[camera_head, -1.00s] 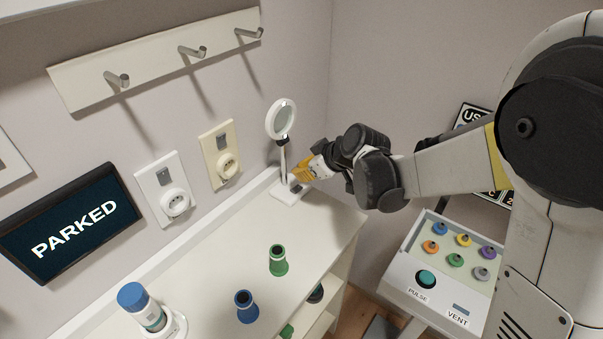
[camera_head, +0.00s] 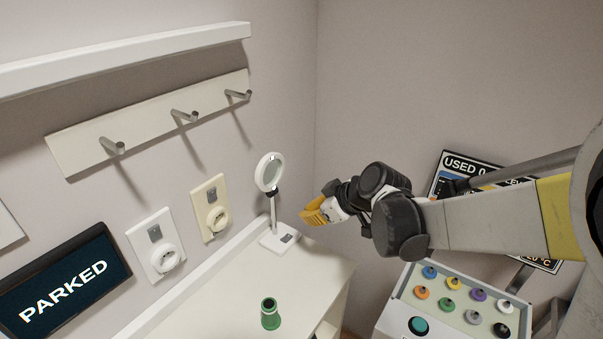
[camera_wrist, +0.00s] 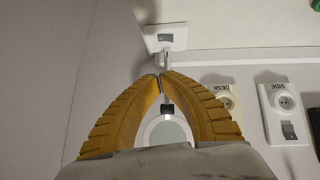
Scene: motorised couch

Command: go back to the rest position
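My gripper (camera_head: 306,214) has yellow ridged fingers and points left on my raised arm, just right of a ring lamp (camera_head: 271,226) on the white cabinet top (camera_head: 225,300). In the wrist view its fingertips (camera_wrist: 161,76) meet or nearly meet, with nothing held between them. The lamp's ring (camera_wrist: 168,133) shows behind the fingers, and its base (camera_wrist: 166,38) lies beyond the tips. I see a clear gap between gripper and lamp in the head view.
A green holder (camera_head: 270,314) stands on the cabinet top. Two wall sockets (camera_head: 156,247) (camera_head: 211,208), a hook rail (camera_head: 155,120) and a screen reading PARKED (camera_head: 65,285) are left. A button panel (camera_head: 455,302) sits below my arm; a wall display (camera_head: 450,170) is partly behind it.

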